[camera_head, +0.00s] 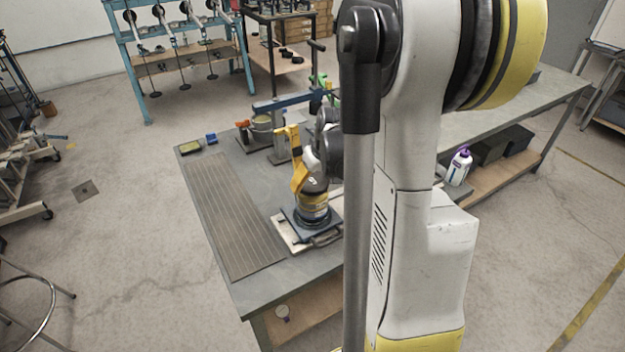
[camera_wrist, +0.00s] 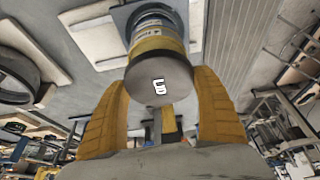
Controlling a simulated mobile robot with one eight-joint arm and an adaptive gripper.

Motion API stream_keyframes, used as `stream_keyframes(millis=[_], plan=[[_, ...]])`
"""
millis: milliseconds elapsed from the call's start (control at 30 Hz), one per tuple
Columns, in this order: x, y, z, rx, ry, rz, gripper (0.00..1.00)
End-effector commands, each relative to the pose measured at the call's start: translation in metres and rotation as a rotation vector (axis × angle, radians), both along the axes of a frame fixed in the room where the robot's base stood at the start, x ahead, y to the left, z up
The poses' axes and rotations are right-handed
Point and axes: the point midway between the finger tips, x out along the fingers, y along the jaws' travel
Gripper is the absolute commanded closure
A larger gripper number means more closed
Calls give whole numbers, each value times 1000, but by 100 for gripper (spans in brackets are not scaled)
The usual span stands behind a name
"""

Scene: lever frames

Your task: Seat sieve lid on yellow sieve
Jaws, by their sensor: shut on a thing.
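The sieve lid (camera_wrist: 158,82) is a round grey disc with a white mark, facing the wrist camera. My gripper (camera_wrist: 160,76) has its yellow fingers on both sides of the lid and is shut on it. The yellow sieve (camera_wrist: 152,44) shows as a yellow band directly behind the lid, with silver rings beyond it. In the head view, my gripper (camera_head: 305,178) is over the top of the upright stack, whose yellow sieve (camera_head: 313,198) shows below the lid. The lid lines up with the sieve; I cannot tell whether it is fully down.
The stack stands on a dark plate (camera_head: 290,219) over a pale base near the table's front edge. A ribbed grey mat (camera_head: 232,215) lies to the left. A blue clamp-like frame (camera_head: 285,102) stands behind. A white bottle (camera_head: 458,167) stands right, beyond my arm.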

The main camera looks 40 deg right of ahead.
Motion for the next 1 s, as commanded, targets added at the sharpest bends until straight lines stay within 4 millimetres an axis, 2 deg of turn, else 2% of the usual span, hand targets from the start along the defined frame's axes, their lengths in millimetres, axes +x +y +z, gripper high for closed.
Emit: stream_keyframes(millis=[33, 200, 1000], plan=[[0, 0, -8, 0, 0, 0, 57], [0, 0, -15, 0, 0, 0, 57], [0, 0, -21, 0, 0, 0, 57]])
